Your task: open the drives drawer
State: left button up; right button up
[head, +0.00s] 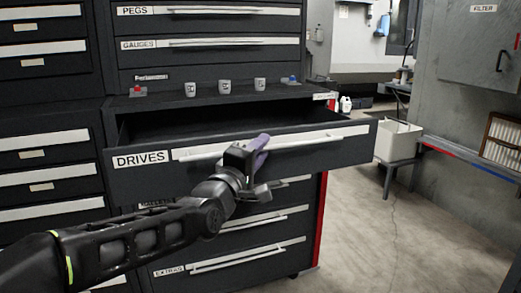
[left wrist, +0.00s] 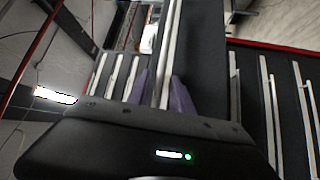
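The drives drawer (head: 240,150), black with a white DRIVES label (head: 140,160), stands pulled out from the cabinet, and its dark inside shows from above. Its long pale handle (head: 310,140) runs across the front. My left gripper (head: 262,150) is at the middle of this handle. In the left wrist view its two purple fingers (left wrist: 163,95) lie on either side of the handle bar and appear closed on it. The exact contact is hard to see. My right gripper is in neither view.
Three grey cups (head: 225,87) stand in a row on the ledge above the drawer, between small red (head: 138,91) and blue (head: 292,79) items. A white bin (head: 398,140) stands on a stool at right. The floor (head: 370,235) right of the cabinet is clear.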

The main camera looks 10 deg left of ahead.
pick_arm(q)
jog(key=shift+o, duration=0.4)
jog(key=v, duration=0.7)
jog(key=shift+s, duration=0.35)
jog(key=shift+f, duration=0.1)
